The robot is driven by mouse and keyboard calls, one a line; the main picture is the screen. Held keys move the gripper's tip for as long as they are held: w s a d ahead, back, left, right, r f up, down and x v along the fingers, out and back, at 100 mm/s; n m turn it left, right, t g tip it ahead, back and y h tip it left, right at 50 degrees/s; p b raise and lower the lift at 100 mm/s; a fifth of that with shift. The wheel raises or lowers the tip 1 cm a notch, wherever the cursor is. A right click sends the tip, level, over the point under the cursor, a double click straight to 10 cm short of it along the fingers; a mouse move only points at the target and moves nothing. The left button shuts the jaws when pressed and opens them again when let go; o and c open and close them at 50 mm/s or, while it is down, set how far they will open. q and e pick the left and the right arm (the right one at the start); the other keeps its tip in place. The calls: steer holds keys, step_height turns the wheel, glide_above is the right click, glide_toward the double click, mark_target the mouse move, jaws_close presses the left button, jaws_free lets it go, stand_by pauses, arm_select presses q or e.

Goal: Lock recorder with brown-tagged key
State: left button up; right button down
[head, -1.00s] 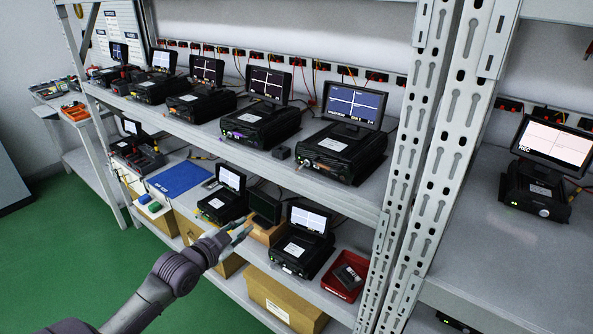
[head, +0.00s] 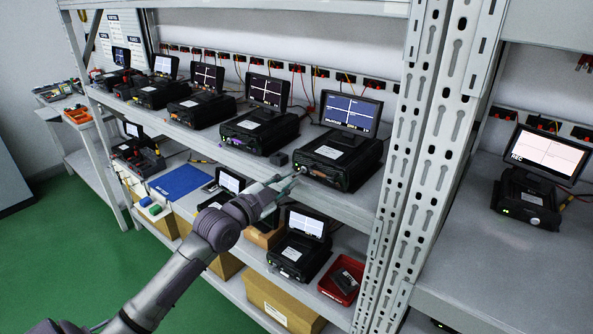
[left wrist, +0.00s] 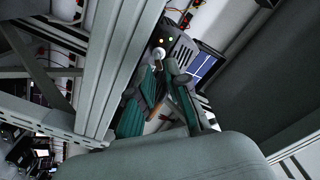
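The recorder closest to my gripper is a black box (head: 338,163) with a lit screen on a stand, at the right end of the upper shelf. My left gripper (head: 290,180) is just in front of its lower left front. In the left wrist view, its front shows lights and a pale round part (left wrist: 158,54), perhaps the lock or key. The fingertips (left wrist: 161,68) are spread on either side just before that part, with a gap between them. A small brown strip (left wrist: 164,118) shows between the fingers; I cannot tell whether it is the key's tag. My right gripper is not in view.
Several similar recorders stand along the upper shelf (head: 330,190) to the left. A perforated rack post (head: 413,150) rises on the right. The lower shelf holds a recorder (head: 298,248), a red tray (head: 331,291) and a blue mat (head: 180,181).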

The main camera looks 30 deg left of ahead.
mark_target(297, 174)
arm_select(q)
steer(key=shift+w+d+p, duration=0.15)
steer(key=shift+w, duration=0.8)
steer(key=shift+w+d+p, duration=0.1)
steer(key=shift+w+p, duration=0.05)
steer(key=shift+w, duration=0.8)
jaws_close()
